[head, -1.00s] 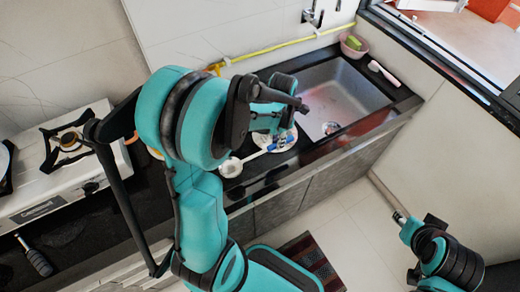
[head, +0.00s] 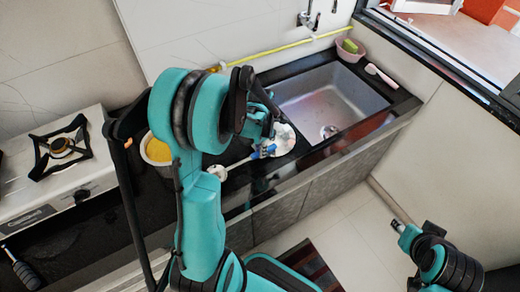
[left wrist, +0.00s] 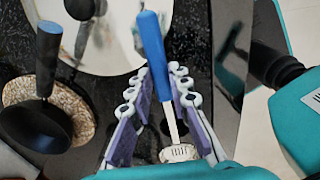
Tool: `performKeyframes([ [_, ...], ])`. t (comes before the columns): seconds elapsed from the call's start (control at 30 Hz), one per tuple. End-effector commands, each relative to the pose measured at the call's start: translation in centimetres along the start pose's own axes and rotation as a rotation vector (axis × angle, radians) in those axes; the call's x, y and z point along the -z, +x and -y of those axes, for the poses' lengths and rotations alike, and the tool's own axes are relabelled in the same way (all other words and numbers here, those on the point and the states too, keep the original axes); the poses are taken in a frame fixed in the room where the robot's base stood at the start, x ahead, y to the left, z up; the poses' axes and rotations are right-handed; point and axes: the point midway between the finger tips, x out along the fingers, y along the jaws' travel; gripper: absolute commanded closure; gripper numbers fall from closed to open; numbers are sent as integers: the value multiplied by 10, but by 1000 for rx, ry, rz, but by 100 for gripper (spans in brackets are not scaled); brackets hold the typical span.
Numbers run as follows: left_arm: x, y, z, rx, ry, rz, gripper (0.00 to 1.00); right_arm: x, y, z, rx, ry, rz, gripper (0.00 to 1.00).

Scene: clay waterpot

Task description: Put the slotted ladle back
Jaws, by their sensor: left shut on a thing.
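The slotted ladle has a blue handle and a white slotted head. In the head view its white head (head: 218,172) points left over the dark counter and its blue handle (head: 264,152) lies toward the white plate (head: 283,140). My left gripper (head: 268,140) is shut on the ladle. In the left wrist view the ladle (left wrist: 152,40) runs between the two purple-padded fingers (left wrist: 160,110), with its slotted head near the palm. The height of the ladle above the counter is hard to tell.
A container with yellow contents (head: 158,150) stands left of my arm, partly hidden. The stove (head: 60,165) is farther left, and the sink (head: 330,95) is to the right. In the left wrist view, black-handled utensils (left wrist: 47,55) lie near the plate (left wrist: 110,45).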

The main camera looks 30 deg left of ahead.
Motion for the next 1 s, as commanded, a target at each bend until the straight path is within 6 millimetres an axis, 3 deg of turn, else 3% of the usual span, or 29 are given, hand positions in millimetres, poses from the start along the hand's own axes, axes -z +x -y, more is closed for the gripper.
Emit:
performKeyframes([
  [0.47,0,12,0,0,0,0,100,-7,9,0,0,0,0,63],
  [0.5,0,12,0,0,0,0,71,-7,9,0,0,0,0,63],
  [0.53,0,12,0,0,0,0,63,-7,9,0,0,0,0,63],
  [0.87,0,10,0,0,0,0,61,-6,8,0,0,0,0,63],
  [1.0,0,0,0,0,0,0,61,0,0,0,0,0,0,63],
])
